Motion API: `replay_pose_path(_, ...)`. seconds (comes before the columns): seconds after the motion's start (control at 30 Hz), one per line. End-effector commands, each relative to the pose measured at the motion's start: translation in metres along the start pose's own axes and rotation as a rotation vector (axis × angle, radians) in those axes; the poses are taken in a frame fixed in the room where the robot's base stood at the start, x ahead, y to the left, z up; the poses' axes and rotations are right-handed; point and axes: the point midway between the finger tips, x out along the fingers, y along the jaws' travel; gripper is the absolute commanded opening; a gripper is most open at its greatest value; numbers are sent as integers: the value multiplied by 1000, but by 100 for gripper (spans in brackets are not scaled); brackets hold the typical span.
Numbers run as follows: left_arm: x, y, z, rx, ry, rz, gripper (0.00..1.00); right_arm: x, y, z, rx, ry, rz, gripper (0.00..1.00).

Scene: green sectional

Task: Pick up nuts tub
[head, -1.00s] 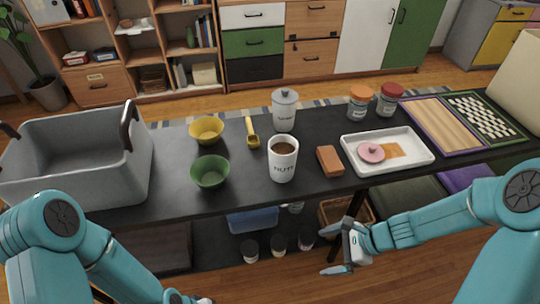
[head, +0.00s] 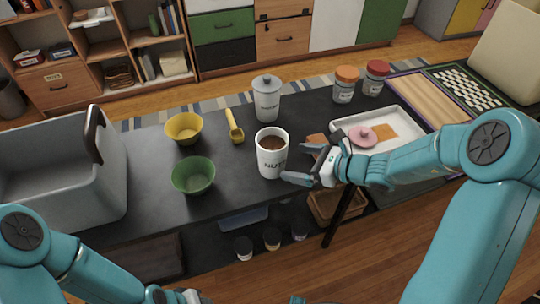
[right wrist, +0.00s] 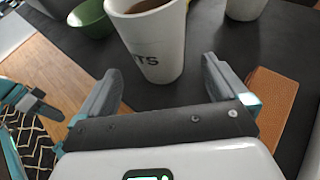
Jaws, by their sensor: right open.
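The nuts tub (head: 272,158) is a white, open tub with dark lettering and brown contents. It stands upright on the black table (head: 232,210). My right gripper (head: 298,162) is open just to the right of the tub in the head view, with its jaws pointing at it. In the right wrist view the tub (right wrist: 150,45) stands ahead of and between the two open fingers (right wrist: 160,85), with nothing held. My left arm (head: 60,270) is at the lower left; a small part of the left gripper shows at the bottom edge, its jaws unclear.
A brown block (right wrist: 275,100) lies close beside my right gripper. A lidded canister (head: 266,102) stands behind the tub. A green bowl (head: 193,178), yellow bowl (head: 184,130) and yellow scoop (head: 235,130) are to the left. A white tray (head: 395,122) is to the right.

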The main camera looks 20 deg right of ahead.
Motion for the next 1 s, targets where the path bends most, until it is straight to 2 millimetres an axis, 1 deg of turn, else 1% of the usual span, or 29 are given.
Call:
replay_pose_path(0.03, 1, 0, 0, 0, 0, 0, 35, 11, 2, 0, -2, 0, 5, 100)
replay_pose_path(0.1, 1, 0, 0, 0, 0, 0, 35, 22, 2, 0, -2, 0, 4, 100)
replay_pose_path(0.33, 1, 0, 0, 0, 0, 0, 35, 43, 2, 4, -4, 0, 6, 100)
replay_pose_path(0.5, -2, 1, 0, 0, 0, 0, 35, 71, 3, 12, -3, 1, 8, 100)
replay_pose_path(0.6, -1, 0, 0, 0, 0, 0, 35, 84, 2, 11, -2, 1, 7, 100)
replay_pose_path(0.7, -1, 0, 0, 0, 0, 0, 35, 90, 1, 11, -3, 1, 4, 100)
replay_pose_path(0.87, -1, 0, 0, 0, 0, 0, 35, 90, 1, 11, -3, 1, 3, 100)
replay_pose_path(0.9, -1, 0, 0, 0, 0, 0, 35, 90, 1, 11, -3, 1, 3, 97)
replay_pose_path(0.97, -1, 0, 0, 0, 0, 0, 35, 90, 1, 11, -3, 1, 3, 77)
replay_pose_path(1.0, -1, 0, 0, 0, 0, 0, 35, 90, 1, 11, -3, 1, 3, 64)
